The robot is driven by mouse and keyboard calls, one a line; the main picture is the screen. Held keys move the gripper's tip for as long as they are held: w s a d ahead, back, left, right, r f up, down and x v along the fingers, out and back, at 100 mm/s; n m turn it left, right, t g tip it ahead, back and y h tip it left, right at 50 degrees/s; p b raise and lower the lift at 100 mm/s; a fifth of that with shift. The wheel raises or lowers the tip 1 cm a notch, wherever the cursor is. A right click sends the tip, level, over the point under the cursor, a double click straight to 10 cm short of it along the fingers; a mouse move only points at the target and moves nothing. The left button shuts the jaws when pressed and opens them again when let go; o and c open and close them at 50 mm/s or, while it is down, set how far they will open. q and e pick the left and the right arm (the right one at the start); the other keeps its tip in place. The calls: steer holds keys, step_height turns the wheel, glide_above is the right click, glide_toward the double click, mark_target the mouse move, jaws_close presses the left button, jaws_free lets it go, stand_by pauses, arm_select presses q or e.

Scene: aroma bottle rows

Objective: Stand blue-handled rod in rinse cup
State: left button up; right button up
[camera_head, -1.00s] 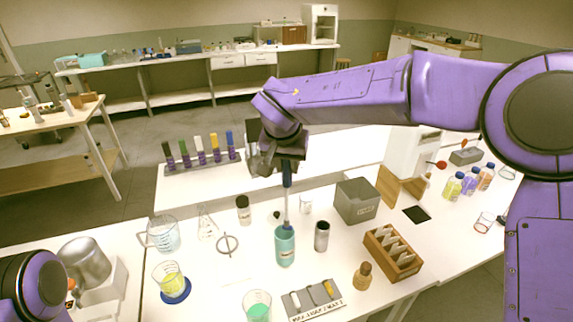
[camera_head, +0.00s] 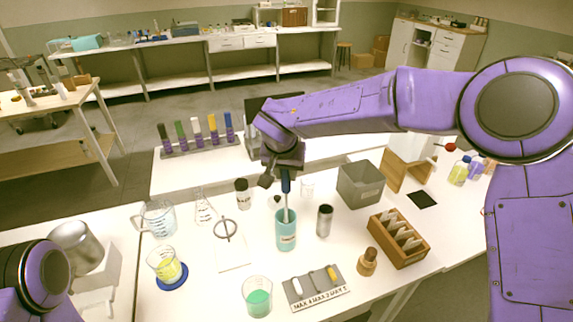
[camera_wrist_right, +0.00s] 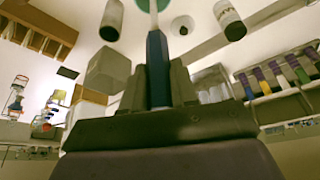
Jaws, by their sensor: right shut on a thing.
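My right gripper (camera_head: 285,170) is shut on the blue handle of the rod (camera_head: 286,187) and holds it upright, with its pale shaft pointing down. The rinse cup (camera_head: 286,236), a teal cylinder with a label, stands on the table directly below. The shaft reaches down into the cup's mouth; how deep its tip sits is hard to tell. In the right wrist view the blue handle (camera_wrist_right: 157,70) sits between the fingers and the shaft runs to the teal cup at the top edge. My left gripper is out of view; only part of that arm shows at lower left.
A grey bin (camera_head: 360,187), a wooden slotted box (camera_head: 398,240) and a brown bottle (camera_head: 368,262) are further right. A beaker of green liquid (camera_head: 257,297) and a labelled tray (camera_head: 316,290) stand in front.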

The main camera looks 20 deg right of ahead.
mark_target(286, 185)
steer(key=shift+s+f, duration=0.1)
steer(key=shift+f, duration=0.45)
steer(key=shift+w+f+b, duration=0.2)
steer(key=shift+f+b, duration=0.15)
steer(key=shift+f, duration=0.85)
steer(key=shift+s+f, duration=0.1)
steer(key=shift+f, duration=0.5)
steer(key=o, duration=1)
steer(key=b+v, duration=0.1)
steer(key=v, duration=0.9)
steer(key=shift+s+r, duration=0.15)
steer(key=shift+r, duration=0.1)
